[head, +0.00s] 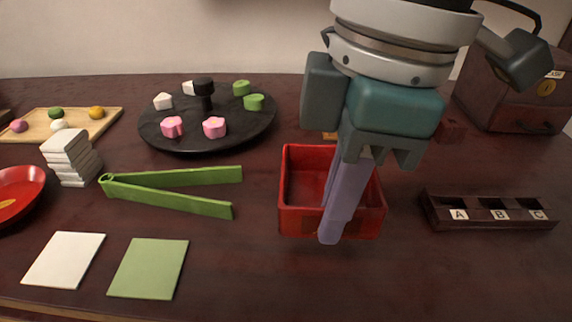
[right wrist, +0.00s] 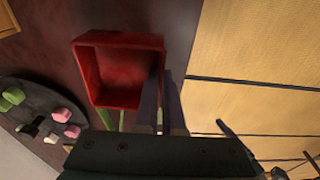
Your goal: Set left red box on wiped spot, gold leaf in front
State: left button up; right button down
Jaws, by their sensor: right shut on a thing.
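A red open box (head: 300,220) stands at the centre of the head view, with a dull gold patch low on its near wall. It also shows in the right wrist view (right wrist: 90,70) and looks empty. My right gripper (head: 338,215) is shut on the box's wall, its two purple fingers on either side of it in the right wrist view (right wrist: 163,110). I cannot tell whether the box touches the table. No wiped spot stands out. My left gripper is out of view.
Green tongs (head: 170,194) lie left of the box, with a black round stand of sweets (head: 170,148) behind them. A slotted A-B-C rack (head: 490,227) is at the right. White (head: 65,260) and green (head: 148,268) squares lie at front left. Bare table lies between the tongs and box.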

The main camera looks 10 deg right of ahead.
notch_tip(320, 180, down, 6)
jog(key=shift+f+b, duration=0.25)
jog(key=shift+b, duration=0.95)
jog(key=c, duration=1)
grip_release()
jog(key=shift+f, duration=0.1)
jog(key=shift+c, duration=0.2)
